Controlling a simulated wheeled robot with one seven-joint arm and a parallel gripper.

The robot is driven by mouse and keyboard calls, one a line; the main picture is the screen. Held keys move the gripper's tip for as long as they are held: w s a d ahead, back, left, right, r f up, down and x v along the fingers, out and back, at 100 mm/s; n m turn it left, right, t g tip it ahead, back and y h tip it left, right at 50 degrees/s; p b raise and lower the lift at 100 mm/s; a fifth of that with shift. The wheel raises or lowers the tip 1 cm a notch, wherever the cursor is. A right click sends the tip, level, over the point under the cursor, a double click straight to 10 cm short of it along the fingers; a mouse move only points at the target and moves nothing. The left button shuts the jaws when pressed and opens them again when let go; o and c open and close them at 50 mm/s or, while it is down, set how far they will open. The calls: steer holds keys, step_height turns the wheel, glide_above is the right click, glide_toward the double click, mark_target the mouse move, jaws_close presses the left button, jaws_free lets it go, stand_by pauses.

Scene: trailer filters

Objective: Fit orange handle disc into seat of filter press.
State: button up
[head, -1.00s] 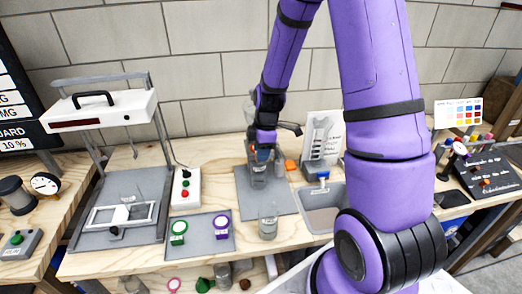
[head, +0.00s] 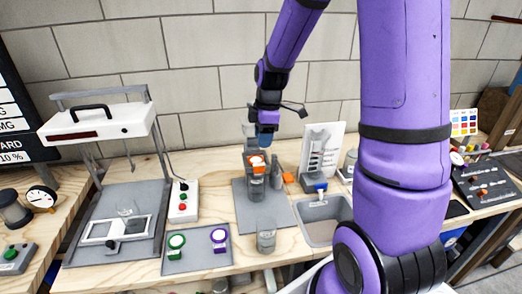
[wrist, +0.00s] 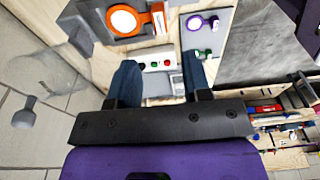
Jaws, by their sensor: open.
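The orange handle disc (head: 257,162), an orange ring with a pale centre, lies on the grey filter press (head: 252,184) on the bench. In the wrist view the disc (wrist: 145,14) lies over the press's grey body (wrist: 92,12) at the upper edge, its handle pointing right. It looks flat there, but I cannot tell how fully it sits in the seat. My gripper (head: 264,142) is just above and apart from the disc. In the wrist view my gripper (wrist: 158,76) is open, with nothing between its fingers.
Left of the press are a tray (head: 200,263) with green (head: 177,240) and purple (head: 219,236) discs, and a button box (head: 184,208). A jar (head: 266,241) stands in front, a sink (head: 323,232) to the right. A framed stand (head: 98,128) is farther left.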

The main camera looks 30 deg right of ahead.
steer(key=s+a+r+m+t+h, duration=0.1)
steer(key=s+a+r+m, duration=0.2)
steer(key=s+r, duration=0.35)
steer(key=s+a+r+m+t, duration=0.1)
steer(key=s+a+r+m, duration=0.2)
steer(key=r, duration=0.6)
steer(key=s+a+r+m+t, duration=0.1)
steer(key=s+r+m, duration=0.1)
steer(key=s, duration=0.5)
steer(key=s+r+m+t, duration=0.2)
steer(key=s+r+m, duration=0.1)
steer(key=s+m, duration=0.2)
steer(key=shift+s+a, duration=0.35)
steer(key=shift+s, duration=0.55)
steer(key=shift+c, duration=0.3)
